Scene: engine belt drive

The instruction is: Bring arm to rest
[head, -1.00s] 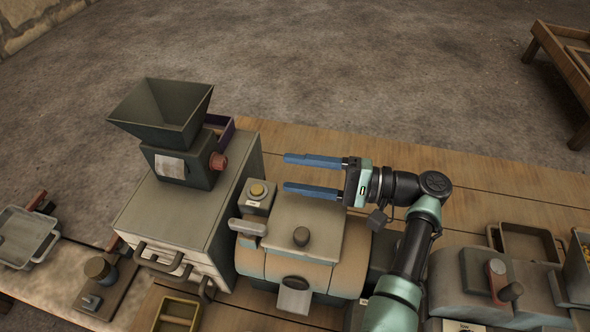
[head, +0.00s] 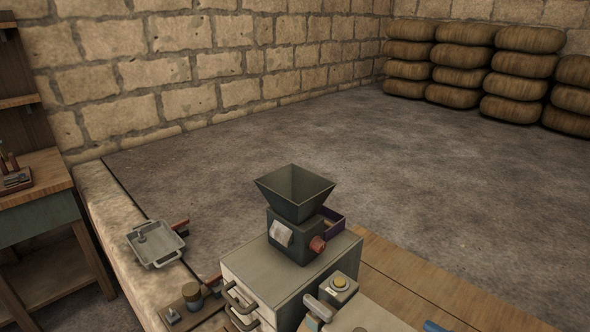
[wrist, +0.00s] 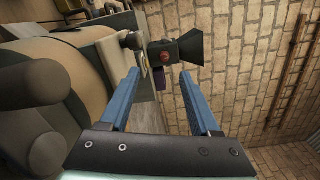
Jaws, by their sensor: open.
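My gripper (wrist: 159,75) is open in the wrist view, its two blue fingers well apart with nothing between them. Beyond the fingers are the dark hopper (wrist: 187,46) with its red knob and a brick wall. In the head view only a bit of blue finger (head: 433,326) shows at the bottom edge. The rest of my arm is out of that view.
The hopper (head: 294,192) stands on a grey cabinet (head: 262,279) beside a yellow button box (head: 339,284). A grey tray (head: 155,243) lies on the ledge at left. Stacked sacks (head: 460,75) stand at the back right. The floor beyond the bench is clear.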

